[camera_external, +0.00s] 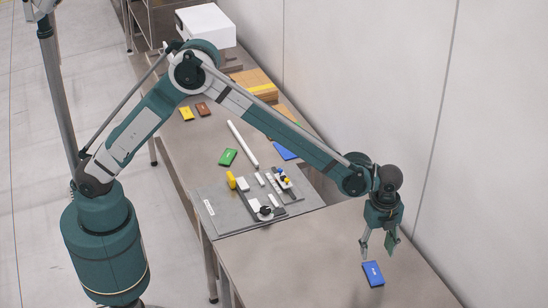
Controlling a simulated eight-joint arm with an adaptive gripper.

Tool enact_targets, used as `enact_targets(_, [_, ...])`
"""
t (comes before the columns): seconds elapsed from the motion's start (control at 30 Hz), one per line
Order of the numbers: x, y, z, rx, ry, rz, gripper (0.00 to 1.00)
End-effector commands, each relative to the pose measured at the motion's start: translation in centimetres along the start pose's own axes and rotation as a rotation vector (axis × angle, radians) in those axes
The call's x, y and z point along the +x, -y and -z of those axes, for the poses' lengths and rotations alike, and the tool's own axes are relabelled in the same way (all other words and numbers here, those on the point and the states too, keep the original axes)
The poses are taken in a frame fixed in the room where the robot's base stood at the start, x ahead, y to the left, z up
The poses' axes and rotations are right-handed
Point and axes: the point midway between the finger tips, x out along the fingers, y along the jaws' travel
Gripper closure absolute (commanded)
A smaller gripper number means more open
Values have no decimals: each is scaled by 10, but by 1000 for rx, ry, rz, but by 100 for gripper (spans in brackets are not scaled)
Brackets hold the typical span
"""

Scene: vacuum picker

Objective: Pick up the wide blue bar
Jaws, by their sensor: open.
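A blue bar (373,273), flat and wide with small pale marking on top, lies on the near bench at the lower right. My gripper (377,250) is above it, pointing down with its fingers spread and nothing seen between them. The fingertips look close to the bar's far edge, but I cannot tell their height above it. A second flat blue piece (285,152) lies on the farther bench, partly hidden behind my arm. I cannot tell which of the two is wider.
A grey board (225,217) with small fixtures and a yellow piece (231,180) sits left of the near bench's bare top (300,265). A green block (227,157), a white bar (242,143), yellow (187,114) and brown (203,109) blocks lie farther back. A wall (400,80) runs along the right.

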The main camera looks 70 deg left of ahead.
Motion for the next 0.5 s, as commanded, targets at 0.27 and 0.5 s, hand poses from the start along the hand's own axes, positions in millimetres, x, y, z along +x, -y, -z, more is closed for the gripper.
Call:
enact_targets(0.27, [13, 2, 11, 30, 4, -10, 52])
enact_targets(0.5, [13, 2, 11, 30, 4, -10, 52])
